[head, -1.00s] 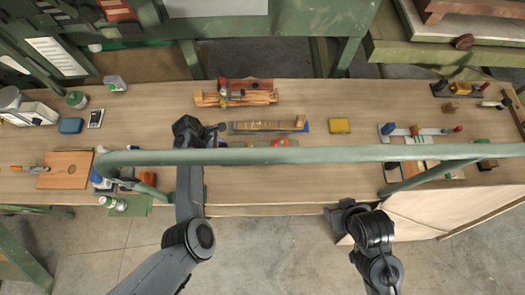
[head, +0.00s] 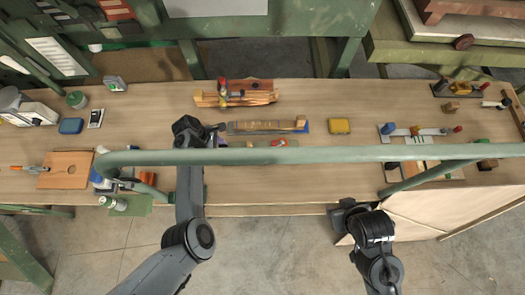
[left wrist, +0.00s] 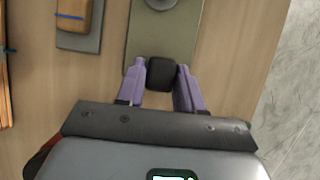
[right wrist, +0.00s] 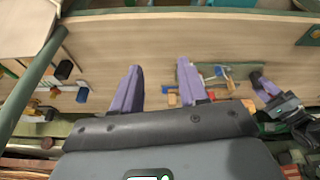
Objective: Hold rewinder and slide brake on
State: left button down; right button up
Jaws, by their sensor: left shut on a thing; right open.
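A grey-green plate, which seems to be the rewinder's base (left wrist: 165,38), lies flat on the bench under my left gripper (left wrist: 160,75). My left gripper is shut on a dark block (left wrist: 161,74) at the plate's near end. A round metal part (left wrist: 160,3) shows at the top edge of the left wrist view. In the head view the green rail partly hides the plate, and a small red part (head: 279,143) shows on it. I cannot tell which part is the brake. My right gripper (right wrist: 160,84) is open and empty, off the bench's front edge.
A wooden tool on a grey base (head: 265,127) lies just beyond the plate. A yellow box (head: 340,125) is to its right. A green rail (head: 330,155) crosses above the bench. Bare bench (head: 340,180) lies at the front right of the plate.

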jog(key=w+a+f+n+g, duration=0.1)
jog(key=w+a+f+n, duration=0.1)
jog(key=w, duration=0.6)
jog(key=w+a+f+n+g, duration=0.1)
jog(key=w+a+f+n, duration=0.2)
jog(key=w+f+n, duration=0.2)
jog(key=w+a+f+n+g, duration=0.1)
jog(key=w+f+n, duration=0.3)
jog(key=w, duration=0.6)
jog(key=shift+w+a+f+n+g, duration=0.1)
jog(key=shift+w+a+n+g, duration=0.2)
jog(key=shift+a+n, duration=0.55)
jog(key=shift+w+d+f+n, duration=0.15)
jog(key=shift+f+n, duration=0.1)
jog(key=shift+f, duration=3.15)
jog(key=shift+r, duration=2.5)
jog(key=shift+r, duration=0.1)
